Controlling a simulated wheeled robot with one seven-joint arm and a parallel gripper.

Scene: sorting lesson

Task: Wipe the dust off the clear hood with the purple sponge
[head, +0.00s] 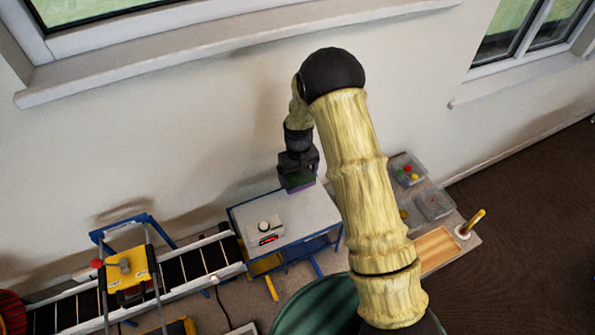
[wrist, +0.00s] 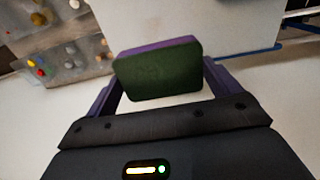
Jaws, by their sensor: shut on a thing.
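My gripper (head: 298,172) is over the back right part of a light-topped table (head: 312,214). It is shut on the purple sponge (wrist: 158,72), which also shows in the head view (head: 297,183). In the wrist view the sponge sits between the two purple fingers, its dark green face towards the camera and its purple body along the top edge. I cannot tell from the head view whether it touches anything below. I cannot make out the clear hood or its dust for certain in either view.
A white device (head: 264,228) with a round knob and a red part stands on the table's left side. A conveyor (head: 185,268) with a yellow machine (head: 128,270) is to the left. Clear bins (head: 408,170) and a wooden tray (head: 437,248) lie right, partly behind my arm.

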